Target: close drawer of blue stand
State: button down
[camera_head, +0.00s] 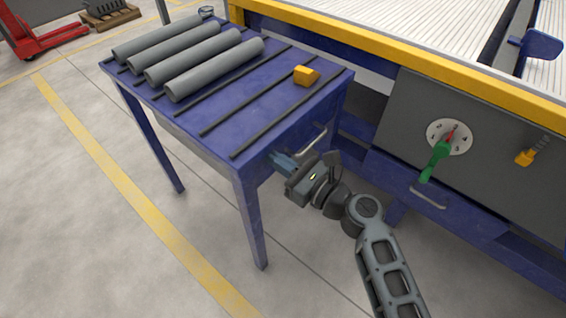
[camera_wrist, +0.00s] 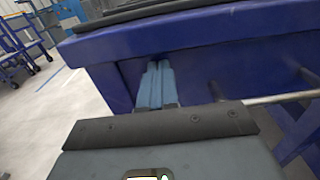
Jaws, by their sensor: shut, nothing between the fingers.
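The blue stand (camera_head: 218,98) is a table on blue legs at the left centre of the head view. Its drawer front (camera_wrist: 215,62) fills the middle of the wrist view, with a metal bar handle (camera_wrist: 285,97) at the right; the handle (camera_head: 312,143) also shows in the head view. My gripper (camera_head: 276,160) is shut and empty. Its light blue fingers (camera_wrist: 157,84) are together and point at the front, left of the handle. The fingertips look to be at or very near the surface; contact cannot be told. The drawer looks flush or nearly flush with the stand.
Several grey pipes (camera_head: 213,68) and a yellow block (camera_head: 306,75) lie on the stand.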

jog(key=x, duration=0.5)
jog(key=shift+w+a+r, duration=0.15)
jog(key=shift+w+a, duration=0.1)
jog(key=shift+b, duration=0.3)
